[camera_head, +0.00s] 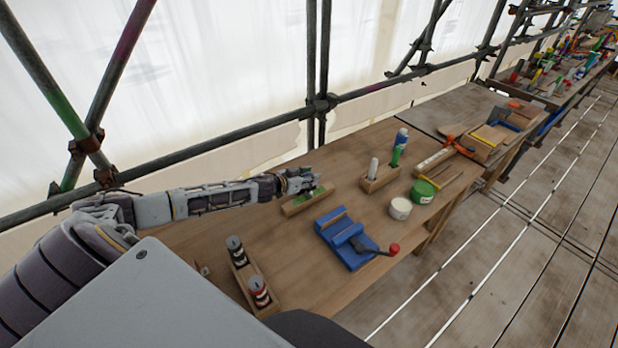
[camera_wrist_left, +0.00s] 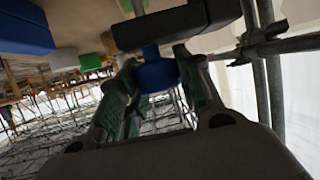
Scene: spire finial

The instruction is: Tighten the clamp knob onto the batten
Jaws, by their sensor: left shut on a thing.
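My left gripper (camera_head: 308,182) reaches in from the left and stands just above a wooden block (camera_head: 307,201) with a green part on it. In the left wrist view its two green-lined fingers are shut on a rounded blue knob (camera_wrist_left: 158,76). A dark bar (camera_wrist_left: 172,27) lies right at the knob's far end. In the head view the fingers hide the knob. I cannot tell from these views whether the bar is the batten or part of the clamp. My right gripper is not in view.
A wooden holder (camera_head: 380,178), a white tub (camera_head: 400,208) and a green tub (camera_head: 423,190) are further right. Scaffold poles (camera_head: 318,60) rise behind the bench.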

